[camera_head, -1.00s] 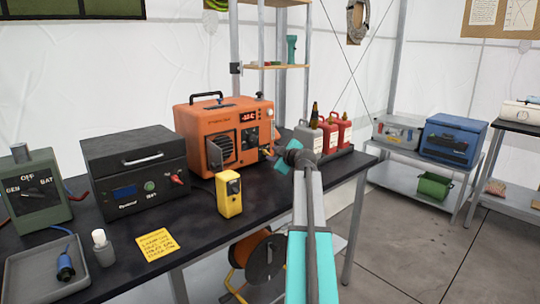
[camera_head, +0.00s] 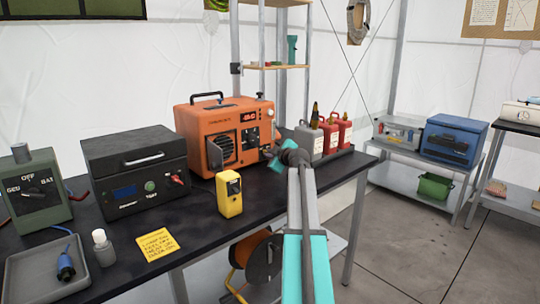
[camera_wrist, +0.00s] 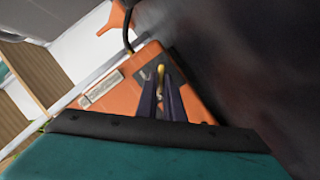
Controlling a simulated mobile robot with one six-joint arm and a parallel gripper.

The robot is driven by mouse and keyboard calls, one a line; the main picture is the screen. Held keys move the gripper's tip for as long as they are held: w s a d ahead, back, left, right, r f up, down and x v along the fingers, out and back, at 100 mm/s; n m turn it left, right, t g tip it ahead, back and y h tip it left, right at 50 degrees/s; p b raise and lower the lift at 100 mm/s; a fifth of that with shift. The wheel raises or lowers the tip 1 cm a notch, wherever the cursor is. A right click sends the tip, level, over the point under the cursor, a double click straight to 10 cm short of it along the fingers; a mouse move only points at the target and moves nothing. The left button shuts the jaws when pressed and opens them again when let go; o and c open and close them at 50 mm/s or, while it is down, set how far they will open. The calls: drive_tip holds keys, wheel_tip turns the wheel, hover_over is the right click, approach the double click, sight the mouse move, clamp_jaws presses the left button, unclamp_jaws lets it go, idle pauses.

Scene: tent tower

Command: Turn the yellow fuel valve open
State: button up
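The yellow fuel valve (camera_wrist: 161,73) shows in the wrist view as a small yellow lever on the front panel of the orange generator (camera_head: 225,115). My gripper (camera_wrist: 161,80) has its two dark fingers a little apart, pointing at the panel, with the yellow lever between their tips. I cannot tell whether the fingers touch it. In the head view my gripper (camera_head: 267,153) is at the lower right of the generator's front, and the valve is hidden there.
On the black table (camera_head: 205,228), a yellow meter (camera_head: 229,194) stands in front of the generator and a black power box (camera_head: 135,170) is at its left. Red and grey fuel cans (camera_head: 330,137) stand close on the right behind my arm.

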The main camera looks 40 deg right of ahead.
drive_tip(key=shift+d+m, duration=0.1)
drive_tip(key=shift+m, duration=0.3)
clamp_jaws()
drive_tip(key=m+y, duration=0.2)
drive_tip(key=m, duration=0.1)
drive_tip(key=shift+d+r+p, duration=0.2)
drive_tip(key=shift+p, duration=0.2)
drive_tip(key=m+y, duration=0.1)
drive_tip(key=m+y+p, duration=0.1)
drive_tip(key=m+y, duration=0.1)
drive_tip(key=shift+d+m, duration=0.2)
drive_tip(key=shift+m, duration=0.1)
drive_tip(key=m+y, duration=0.1)
drive_tip(key=m+y+p, duration=0.1)
drive_tip(key=m, duration=0.1)
drive_tip(key=shift+d+f, duration=0.1)
drive_tip(key=shift+d, duration=0.15)
drive_tip(key=shift+f+m+y+p, duration=0.1)
drive_tip(key=shift+m+y+p, duration=0.4)
drive_tip(key=shift+m, duration=0.4)
drive_tip(key=shift+t, duration=0.3)
drive_tip(key=o, duration=0.7)
unclamp_jaws()
